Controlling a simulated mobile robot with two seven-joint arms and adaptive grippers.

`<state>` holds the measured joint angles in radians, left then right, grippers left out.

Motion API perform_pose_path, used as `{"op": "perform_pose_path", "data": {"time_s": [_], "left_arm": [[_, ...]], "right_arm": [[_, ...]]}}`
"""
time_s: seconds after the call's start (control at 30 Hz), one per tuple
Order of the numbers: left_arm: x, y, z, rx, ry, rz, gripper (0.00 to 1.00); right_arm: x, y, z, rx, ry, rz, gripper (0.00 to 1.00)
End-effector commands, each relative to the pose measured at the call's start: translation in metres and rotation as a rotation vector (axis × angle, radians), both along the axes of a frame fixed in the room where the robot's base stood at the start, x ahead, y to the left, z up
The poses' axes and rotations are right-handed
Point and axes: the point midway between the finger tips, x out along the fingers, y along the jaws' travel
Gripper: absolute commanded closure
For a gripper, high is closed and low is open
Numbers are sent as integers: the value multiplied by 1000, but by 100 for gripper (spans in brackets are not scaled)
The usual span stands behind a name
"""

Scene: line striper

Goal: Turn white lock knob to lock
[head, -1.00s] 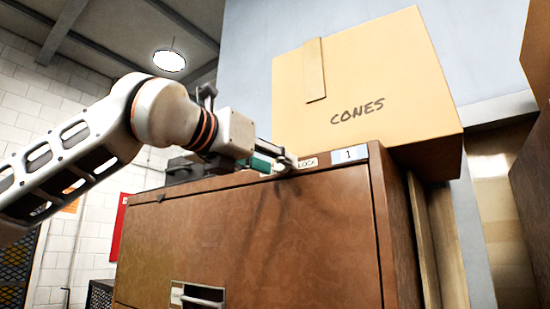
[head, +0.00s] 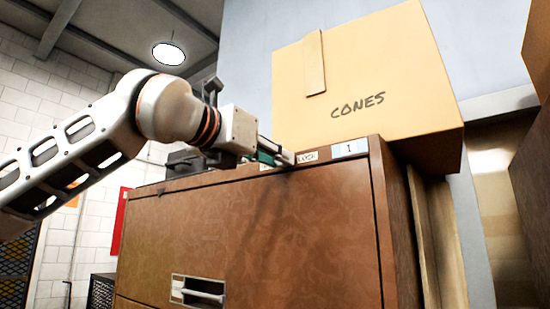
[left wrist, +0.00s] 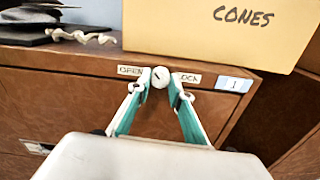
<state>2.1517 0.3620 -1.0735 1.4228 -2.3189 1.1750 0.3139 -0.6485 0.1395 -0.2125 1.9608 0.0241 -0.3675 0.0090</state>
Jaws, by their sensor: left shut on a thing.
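The white lock knob (left wrist: 160,77) is round and sits at the top front edge of the brown cabinet (head: 250,230), between the OPEN label (left wrist: 130,71) and the LOCK label (left wrist: 188,78). A small dark mark shows on its face, but its exact turn is hard to tell. My left gripper (head: 284,158) is at the cabinet's top edge, just left of the LOCK label. In the left wrist view its green-lined fingers (left wrist: 161,84) are shut on the knob from both sides. In the head view the fingers hide the knob. My right gripper is not in view.
A cardboard box marked CONES (head: 370,90) stands on the cabinet, right behind the knob. A label with 1 (head: 350,148) is to the right. Dark items (left wrist: 30,25) and a pale cord (left wrist: 82,37) lie on the top at left. A drawer handle (head: 198,291) is below.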

Motion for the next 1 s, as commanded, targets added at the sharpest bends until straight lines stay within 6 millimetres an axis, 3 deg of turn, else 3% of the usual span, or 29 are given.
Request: {"op": "perform_pose_path", "data": {"time_s": [1.0], "left_arm": [[0,1,2,736,-536,1,100]], "right_arm": [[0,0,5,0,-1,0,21]]}}
